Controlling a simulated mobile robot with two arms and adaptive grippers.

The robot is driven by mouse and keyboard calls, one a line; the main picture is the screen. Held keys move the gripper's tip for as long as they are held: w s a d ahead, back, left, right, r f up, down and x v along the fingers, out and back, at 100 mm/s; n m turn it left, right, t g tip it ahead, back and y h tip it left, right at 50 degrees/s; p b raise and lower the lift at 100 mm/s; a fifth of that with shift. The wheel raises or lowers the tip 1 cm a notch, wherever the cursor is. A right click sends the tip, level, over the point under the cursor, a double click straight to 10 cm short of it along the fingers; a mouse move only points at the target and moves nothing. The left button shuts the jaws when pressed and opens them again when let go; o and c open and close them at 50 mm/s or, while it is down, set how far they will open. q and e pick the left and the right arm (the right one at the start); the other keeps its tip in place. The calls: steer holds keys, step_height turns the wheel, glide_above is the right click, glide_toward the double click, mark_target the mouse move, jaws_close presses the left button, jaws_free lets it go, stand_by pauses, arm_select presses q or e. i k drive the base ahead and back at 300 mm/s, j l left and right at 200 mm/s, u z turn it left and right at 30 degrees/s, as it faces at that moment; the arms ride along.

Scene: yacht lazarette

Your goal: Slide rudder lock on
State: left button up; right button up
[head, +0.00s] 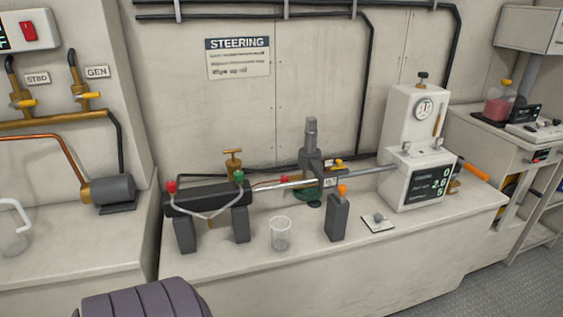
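A steering ram with a black cylinder body (207,199) stands on two dark blocks on the bench, with red and green fittings on top. Its silver rod (365,172) runs right toward a white box with a gauge and display (413,178). A dark upright post (310,142) with a clamp-like joint stands around the middle of the rod. I cannot tell for sure which part is the rudder lock. A dark grey block with an orange top (337,218) stands on the bench in front of the rod. Neither of my grippers is in view.
A brass valve (233,163) is behind the cylinder. An orange handle (473,170) sticks out right of the white box. Open floor (480,275) lies at lower right.

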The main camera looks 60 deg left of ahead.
mark_target(339, 190)
steer(key=u, duration=1.3)
